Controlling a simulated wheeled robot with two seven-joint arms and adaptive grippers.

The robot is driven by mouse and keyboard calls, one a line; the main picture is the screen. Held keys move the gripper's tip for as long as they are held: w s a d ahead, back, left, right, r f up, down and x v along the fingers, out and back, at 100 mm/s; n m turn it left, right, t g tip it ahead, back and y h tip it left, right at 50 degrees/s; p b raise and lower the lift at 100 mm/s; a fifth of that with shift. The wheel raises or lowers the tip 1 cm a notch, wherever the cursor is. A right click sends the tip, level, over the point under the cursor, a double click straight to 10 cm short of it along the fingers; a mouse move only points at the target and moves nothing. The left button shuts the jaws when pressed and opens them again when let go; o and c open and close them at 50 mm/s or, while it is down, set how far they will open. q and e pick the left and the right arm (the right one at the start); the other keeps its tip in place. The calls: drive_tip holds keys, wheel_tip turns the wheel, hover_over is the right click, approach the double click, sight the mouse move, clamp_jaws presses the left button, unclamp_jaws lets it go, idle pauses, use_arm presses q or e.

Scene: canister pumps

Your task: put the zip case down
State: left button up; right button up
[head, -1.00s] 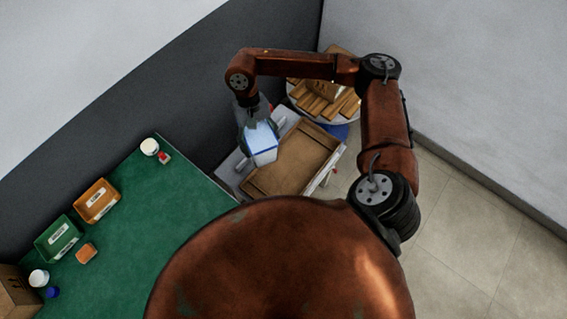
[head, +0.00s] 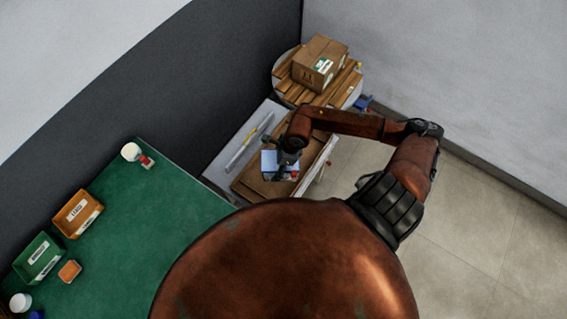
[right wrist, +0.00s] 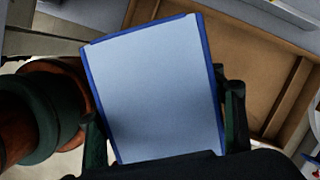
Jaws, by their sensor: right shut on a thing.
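The zip case is a flat light-blue case with a darker blue edge. In the head view the zip case (head: 275,164) is over the brown wooden tray (head: 249,183). In the right wrist view the zip case (right wrist: 155,90) fills the middle, between the two dark fingers. My right gripper (right wrist: 165,125) is shut on it. It also shows in the head view (head: 285,165), partly hidden by my wrist. The tray (right wrist: 262,75) lies behind the case in the wrist view; I cannot tell whether the case touches it. My left gripper is in neither view.
A round table with wooden slats and a cardboard box (head: 319,62) stands behind the tray. A long white-and-yellow tool (head: 248,142) lies left of the tray. The green table (head: 140,225) at left holds an orange bin (head: 77,213), a green bin (head: 38,258) and a white jar (head: 131,152).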

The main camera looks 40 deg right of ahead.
drive_tip(key=d+f+m, duration=0.1)
drive_tip(key=m, duration=0.1)
drive_tip(key=s+d+f+m+h+b, duration=0.1)
drive_tip(key=m, duration=0.1)
drive_tip(key=d+f+m+t, duration=0.1)
drive_tip(key=shift+s+d+f+m, duration=0.25)
drive_tip(key=shift+s+f+m, duration=0.15)
drive_tip(key=shift+d+f+m+h, duration=0.25)
drive_tip(key=shift+d+m+h, duration=0.05)
drive_tip(key=shift+d+m, duration=0.2)
drive_tip(key=w+d+f+b, duration=0.1)
drive_tip(key=w+d+f, duration=0.2)
drive_tip(key=w+d+f+b, duration=0.1)
drive_tip(key=w+d+f, duration=0.1)
drive_tip(key=d+f, duration=0.1)
drive_tip(key=w+d+f+b, duration=0.1)
drive_tip(key=w+d+f, duration=0.2)
drive_tip(key=d, duration=0.1)
drive_tip(key=shift+w+f, duration=0.15)
drive_tip(key=shift+w, duration=0.2)
drive_tip(key=shift+w+d+f, duration=0.1)
drive_tip(key=shift+f, duration=0.1)
drive_tip(key=shift+w+d+f+b, duration=0.1)
drive_tip(key=shift+f+b, duration=0.25)
drive_tip(key=shift+f, duration=1.25)
drive_tip(key=shift+f, duration=0.1)
drive_tip(key=o, duration=1.1)
